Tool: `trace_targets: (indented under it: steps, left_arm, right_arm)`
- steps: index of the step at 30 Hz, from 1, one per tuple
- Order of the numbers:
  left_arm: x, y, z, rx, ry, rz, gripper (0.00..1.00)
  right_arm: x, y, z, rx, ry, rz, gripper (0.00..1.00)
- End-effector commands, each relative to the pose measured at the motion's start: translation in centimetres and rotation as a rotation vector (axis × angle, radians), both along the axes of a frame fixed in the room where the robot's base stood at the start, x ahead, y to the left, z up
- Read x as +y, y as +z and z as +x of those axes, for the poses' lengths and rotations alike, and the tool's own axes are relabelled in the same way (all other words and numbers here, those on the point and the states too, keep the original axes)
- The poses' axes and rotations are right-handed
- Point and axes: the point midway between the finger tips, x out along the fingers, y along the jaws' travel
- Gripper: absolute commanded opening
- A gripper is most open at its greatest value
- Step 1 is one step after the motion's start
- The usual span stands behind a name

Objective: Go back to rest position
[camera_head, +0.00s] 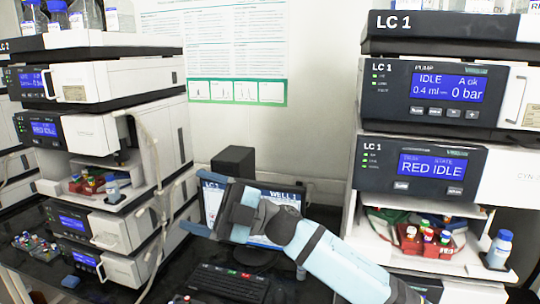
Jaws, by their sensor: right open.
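My right arm comes in from the lower right, light blue and grey. Its dark gripper (211,207) is open and appears empty, in front of the monitor (285,194) between the two instrument stacks. It hides part of the screen. I cannot tell how far the gripper is from the monitor. My left gripper does not show.
The right stack's LC 1 pump (430,92) reads idle, 0 bar; a vial tray (425,240) and blue-capped bottle (499,249) sit below. The left stack (120,110) carries bottles. A keyboard (228,282) and blue block (70,282) lie on the dark bench.

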Motion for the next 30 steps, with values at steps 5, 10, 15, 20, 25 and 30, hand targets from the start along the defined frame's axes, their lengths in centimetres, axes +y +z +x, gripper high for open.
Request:
trace_targets:
  steps: [5,10,15,20,25,30]
  left_arm:
    - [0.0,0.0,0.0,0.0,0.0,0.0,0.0]
    - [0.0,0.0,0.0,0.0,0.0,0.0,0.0]
    - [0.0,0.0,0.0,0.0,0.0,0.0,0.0]
    - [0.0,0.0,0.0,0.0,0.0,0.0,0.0]
    - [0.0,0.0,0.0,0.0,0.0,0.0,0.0]
    - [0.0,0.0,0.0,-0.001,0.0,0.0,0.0]
  right_arm:
    - [-3.3,-5.9,1.5,0.26,-0.192,0.141,0.82]
    - [-7.3,-12.8,2.4,0.504,-0.397,0.212,0.82]
    - [-12.0,-21.1,1.7,0.752,-0.61,0.224,0.82]
    - [-16.9,-29.7,-1.1,0.987,-0.808,0.184,0.82]
    - [-22.4,-38.7,-6.8,1.232,-1.007,0.086,0.82]
    - [-27.4,-46.0,-14.3,1.45,-1.17,-0.053,0.82]
